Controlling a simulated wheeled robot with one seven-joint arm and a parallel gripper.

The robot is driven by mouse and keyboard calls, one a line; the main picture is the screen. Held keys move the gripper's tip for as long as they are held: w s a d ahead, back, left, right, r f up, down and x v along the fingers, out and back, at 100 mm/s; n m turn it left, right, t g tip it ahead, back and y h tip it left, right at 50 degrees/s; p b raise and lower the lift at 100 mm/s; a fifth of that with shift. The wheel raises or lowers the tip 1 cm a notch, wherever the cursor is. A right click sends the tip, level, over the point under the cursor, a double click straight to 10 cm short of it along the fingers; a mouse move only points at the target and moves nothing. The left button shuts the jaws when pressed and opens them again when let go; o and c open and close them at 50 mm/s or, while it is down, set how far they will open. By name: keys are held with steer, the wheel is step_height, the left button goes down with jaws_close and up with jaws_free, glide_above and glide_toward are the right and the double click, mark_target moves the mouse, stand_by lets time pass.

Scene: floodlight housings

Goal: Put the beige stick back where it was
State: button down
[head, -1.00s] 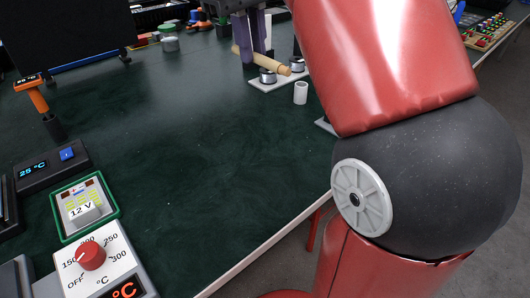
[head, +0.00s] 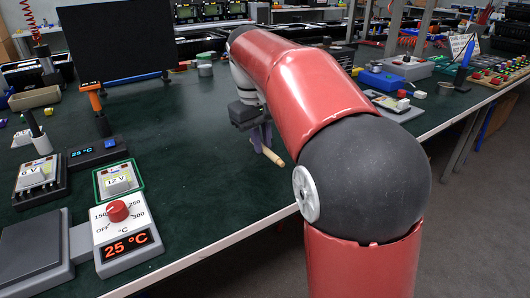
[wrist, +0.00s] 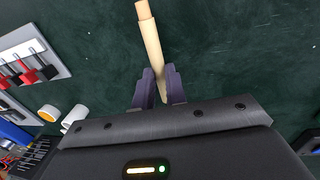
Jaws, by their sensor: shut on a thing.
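The beige stick (wrist: 150,42) is a round rod with a thinner stepped far end. My gripper (wrist: 159,90) is shut on its near end, with a purple finger on each side in the wrist view. The stick points up the picture, away from the gripper, over bare dark green table. In the head view my gripper (head: 260,134) is low over the table beyond my red arm, and the stick (head: 273,157) sticks out tilted down to the right. I cannot tell whether it touches the table. My arm may hide the place it came from.
In the wrist view a white holder (wrist: 28,58) with red and black pieces lies at left, near a white cylinder (wrist: 76,115). In the head view the temperature dial box (head: 122,232) and 12 V unit (head: 118,181) stand at left. The middle of the green table (head: 190,150) is clear.

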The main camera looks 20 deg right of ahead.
steer(key=shift+w+f+b, duration=0.1)
steer(key=shift+f+b, duration=0.3)
steer(key=shift+f, duration=0.8)
steer(key=c, duration=1.4)
jaws_free()
steer(key=shift+c, duration=0.2)
steer(key=shift+r, duration=0.1)
